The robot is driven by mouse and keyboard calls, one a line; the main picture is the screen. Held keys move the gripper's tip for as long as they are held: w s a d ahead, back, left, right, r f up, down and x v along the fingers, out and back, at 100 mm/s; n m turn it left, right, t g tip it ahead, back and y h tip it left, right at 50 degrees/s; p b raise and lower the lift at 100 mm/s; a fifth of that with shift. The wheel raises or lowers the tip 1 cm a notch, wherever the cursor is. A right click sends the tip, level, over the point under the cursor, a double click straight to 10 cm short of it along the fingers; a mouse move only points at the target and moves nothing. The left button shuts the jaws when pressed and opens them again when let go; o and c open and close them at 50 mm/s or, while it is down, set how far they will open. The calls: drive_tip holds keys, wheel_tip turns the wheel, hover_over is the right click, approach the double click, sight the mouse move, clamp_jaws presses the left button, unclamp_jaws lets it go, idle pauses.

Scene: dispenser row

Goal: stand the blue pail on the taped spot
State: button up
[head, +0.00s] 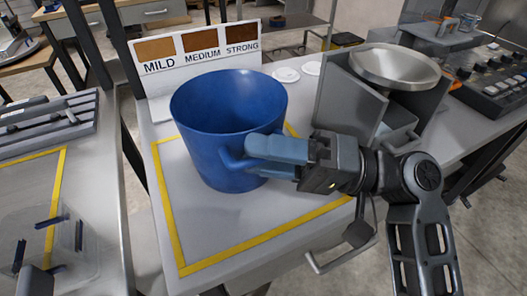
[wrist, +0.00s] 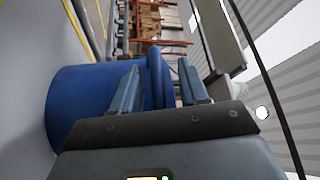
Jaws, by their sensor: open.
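The blue pail (head: 225,125) is upright and appears to stand on the light worktop, inside the taped spot (head: 225,242), a yellow tape outline, towards its back part. My gripper (head: 268,157) is at the pail's right side, by its handle (head: 230,155). In the wrist view, the pail (wrist: 85,95) fills the left, and the handle (wrist: 157,78) lies between the two spread fingers of my gripper (wrist: 160,88). The jaws are open. The pail hides the back of the tape outline, and the fingers cover part of the handle.
A sign with MILD, MEDIUM and STRONG swatches (head: 200,60) stands behind the pail. A grey dispenser with a metal bowl (head: 395,66) stands to the right, close to my arm. White discs (head: 286,74) lie behind. Another taped area with a clear bin (head: 60,245) is at left.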

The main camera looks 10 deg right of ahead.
drive_tip(key=b+v, duration=0.1)
drive_tip(key=v, duration=1)
drive_tip(key=shift+d+b, duration=0.3)
drive_tip(key=shift+d, duration=0.05)
drive_tip(key=shift+s+d+f, duration=0.1)
